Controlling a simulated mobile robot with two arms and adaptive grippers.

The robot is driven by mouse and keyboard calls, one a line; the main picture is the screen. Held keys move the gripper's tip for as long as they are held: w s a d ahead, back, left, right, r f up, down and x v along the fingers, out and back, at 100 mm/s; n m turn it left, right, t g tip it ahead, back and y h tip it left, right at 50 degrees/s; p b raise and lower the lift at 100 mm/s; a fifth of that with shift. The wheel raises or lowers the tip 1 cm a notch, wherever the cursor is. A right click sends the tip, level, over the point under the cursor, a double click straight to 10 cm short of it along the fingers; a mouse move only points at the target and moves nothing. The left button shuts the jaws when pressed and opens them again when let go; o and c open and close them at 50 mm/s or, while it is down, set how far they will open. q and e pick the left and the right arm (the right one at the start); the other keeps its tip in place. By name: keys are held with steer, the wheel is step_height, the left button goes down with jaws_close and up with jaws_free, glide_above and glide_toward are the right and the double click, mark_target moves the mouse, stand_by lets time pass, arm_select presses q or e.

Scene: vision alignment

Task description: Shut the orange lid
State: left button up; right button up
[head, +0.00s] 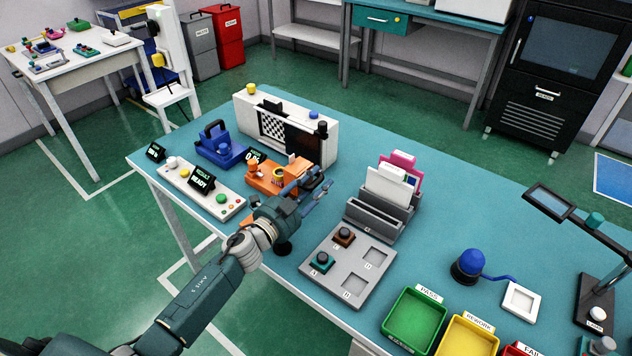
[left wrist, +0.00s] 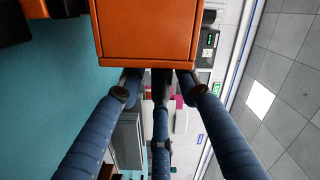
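The orange fixture (head: 262,182) stands near the middle of the teal table in the head view, with a small round part on it. Its orange lid (head: 297,165) appears raised at the fixture's right side, partly hidden by my left gripper. In the left wrist view a flat orange panel, seemingly the lid (left wrist: 150,35), fills the top middle. My left gripper (head: 312,192) is just right of the fixture. Its fingers (left wrist: 160,85) are spread apart with nothing between them; their tips meet the panel's lower edge in the picture, and contact cannot be told. My right gripper is not in view.
A white box with a checkerboard (head: 325,140) stands behind the fixture. A button panel (head: 205,187) lies to the left, a grey card rack (head: 375,215) and a grey tray (head: 345,285) to the right. Coloured bins (head: 415,318) are at the front right.

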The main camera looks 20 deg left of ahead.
arm_select(q)
steer(key=shift+c, duration=0.7)
jaws_close()
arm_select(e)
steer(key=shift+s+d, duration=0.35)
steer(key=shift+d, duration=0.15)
arm_select(q)
steer(key=shift+r, duration=0.1)
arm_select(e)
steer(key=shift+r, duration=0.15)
